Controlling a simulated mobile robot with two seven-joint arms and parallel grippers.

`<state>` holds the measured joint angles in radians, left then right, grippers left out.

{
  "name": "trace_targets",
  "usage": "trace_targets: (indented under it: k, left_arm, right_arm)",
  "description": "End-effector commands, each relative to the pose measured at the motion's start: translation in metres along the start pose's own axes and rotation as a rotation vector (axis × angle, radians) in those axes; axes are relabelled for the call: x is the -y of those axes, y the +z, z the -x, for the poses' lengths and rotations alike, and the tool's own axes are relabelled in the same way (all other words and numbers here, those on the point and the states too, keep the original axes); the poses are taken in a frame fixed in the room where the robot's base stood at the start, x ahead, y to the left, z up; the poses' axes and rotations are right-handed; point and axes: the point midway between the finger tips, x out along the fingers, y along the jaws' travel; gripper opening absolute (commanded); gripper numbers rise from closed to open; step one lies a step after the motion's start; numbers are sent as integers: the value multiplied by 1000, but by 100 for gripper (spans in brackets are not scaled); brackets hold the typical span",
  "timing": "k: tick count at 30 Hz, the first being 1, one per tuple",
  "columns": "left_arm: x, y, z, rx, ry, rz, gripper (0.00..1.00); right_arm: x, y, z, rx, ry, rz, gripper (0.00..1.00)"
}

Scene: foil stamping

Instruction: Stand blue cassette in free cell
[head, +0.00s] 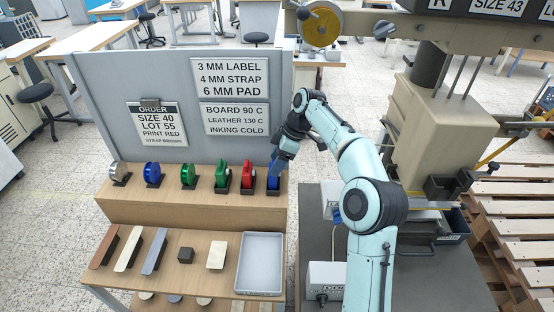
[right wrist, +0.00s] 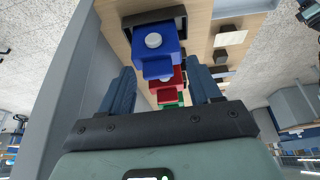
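The blue cassette (head: 273,181) stands upright at the right end of the row on the wooden shelf, in a dark holder (right wrist: 181,16). In the right wrist view the blue cassette (right wrist: 155,45) shows a pale round hub and a tab toward me. My right gripper (head: 279,160) is above it. In the wrist view the right gripper (right wrist: 160,75) is open, its fingers on either side of the tab with gaps between. I see no clearly empty cell; the gripper and cassette hide part of the shelf's right end. My left gripper is not in view.
A red cassette (head: 248,177) and a green cassette (head: 222,176) stand close by on the left. Green, blue and silver reels stand further left. A grey board (head: 180,75) rises behind the shelf (head: 190,210). A grey tray (head: 260,262) lies on the lower shelf.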

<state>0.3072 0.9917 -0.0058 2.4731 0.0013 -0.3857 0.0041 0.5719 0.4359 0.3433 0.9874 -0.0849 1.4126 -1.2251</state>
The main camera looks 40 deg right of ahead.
Motion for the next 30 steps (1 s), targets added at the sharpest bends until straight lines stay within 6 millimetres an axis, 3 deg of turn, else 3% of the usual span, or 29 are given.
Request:
trace_targets:
  k: [7,18,23,30]
  left_arm:
    - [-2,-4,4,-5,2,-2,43]
    - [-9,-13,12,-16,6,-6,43]
    - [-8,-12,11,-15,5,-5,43]
    - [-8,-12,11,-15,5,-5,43]
  right_arm:
    - [-1,-2,10,-1,3,0,63]
    - [-1,-3,81,-3,5,1,63]
    - [-1,-2,102,-2,3,0,63]
    - [-2,-2,116,-1,1,1,63]
